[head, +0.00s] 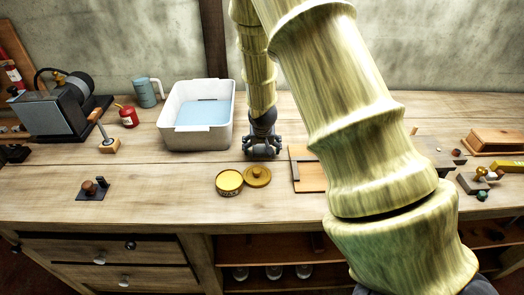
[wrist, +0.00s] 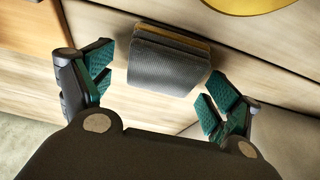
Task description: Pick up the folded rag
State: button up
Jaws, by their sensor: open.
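The folded rag (wrist: 166,62) is a small dark grey ribbed cloth with a tan-yellow layer along its far edge, lying on the wooden bench. It shows in the wrist view, upper middle, between the two spread fingers of my gripper (wrist: 160,85). The fingers have teal pads and stand apart on either side of the rag, with nothing held. In the head view my gripper (head: 262,148) points down at the bench, right of the white basin. I cannot make out the rag there; the gripper seems to hide it.
A white basin (head: 183,134) with blue water stands close left of my gripper. A yellow tin (head: 229,182) and its round lid (head: 257,176) lie just in front. A wooden board (head: 308,178) lies to the right. Bare bench (head: 150,190) is at front left.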

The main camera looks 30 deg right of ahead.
aim_at(262, 147)
jog(key=shift+w+f, duration=0.1)
jog(key=shift+f, duration=0.05)
jog(key=c, duration=1.1)
jog(key=shift+r, duration=0.2)
jog(key=shift+r+b, duration=1.45)
jog(key=shift+r, duration=3.45)
